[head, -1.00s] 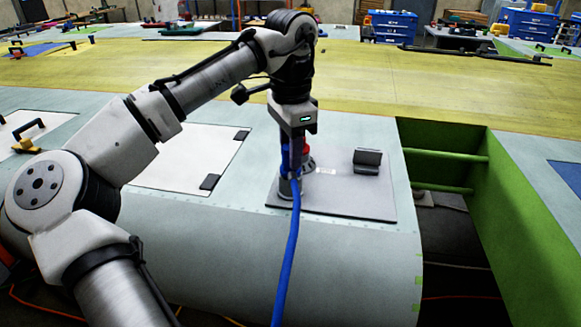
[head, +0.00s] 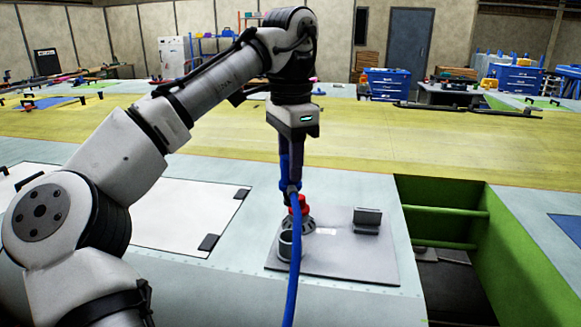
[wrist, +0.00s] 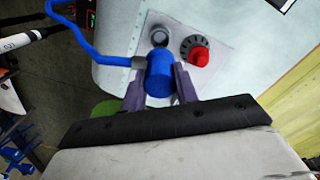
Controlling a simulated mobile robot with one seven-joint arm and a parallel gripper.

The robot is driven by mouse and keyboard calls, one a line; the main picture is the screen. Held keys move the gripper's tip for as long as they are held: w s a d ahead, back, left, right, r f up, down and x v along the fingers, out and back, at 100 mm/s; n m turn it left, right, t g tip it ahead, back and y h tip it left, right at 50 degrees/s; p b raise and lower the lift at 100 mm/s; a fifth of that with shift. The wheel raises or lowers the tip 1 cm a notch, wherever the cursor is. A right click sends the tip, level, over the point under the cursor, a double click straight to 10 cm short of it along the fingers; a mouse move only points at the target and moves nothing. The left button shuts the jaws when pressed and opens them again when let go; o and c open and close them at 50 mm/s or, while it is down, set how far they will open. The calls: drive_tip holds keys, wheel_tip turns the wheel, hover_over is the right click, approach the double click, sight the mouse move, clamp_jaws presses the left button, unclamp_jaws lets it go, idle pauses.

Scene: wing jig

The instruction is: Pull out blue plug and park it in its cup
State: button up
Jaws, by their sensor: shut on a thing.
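My gripper (head: 291,172) points down and is shut on the blue plug (wrist: 159,76), which is held between its two fingers in the wrist view. In the head view the plug (head: 284,190) hangs above a grey plate (head: 340,262), with a blue cable (head: 293,270) trailing from it. A grey round cup-like fitting (head: 289,245) stands on the plate below it; its open top shows in the wrist view (wrist: 159,37). I cannot tell whether this is the plug's socket or its cup. A red knob-like piece (wrist: 199,56) sits in a grey flanged fitting beside it.
A grey bracket (head: 367,219) stands on the plate's right part. An open green-walled bay (head: 510,250) lies to the right. A white panel (head: 185,215) with dark latches is at left. The yellow wing surface behind is mostly clear.

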drive_tip(key=shift+r+p, duration=0.65)
drive_tip(key=shift+p, duration=0.15)
drive_tip(key=shift+r+p, duration=0.7)
drive_tip(key=shift+p, duration=0.4)
drive_tip(key=shift+f, duration=0.1)
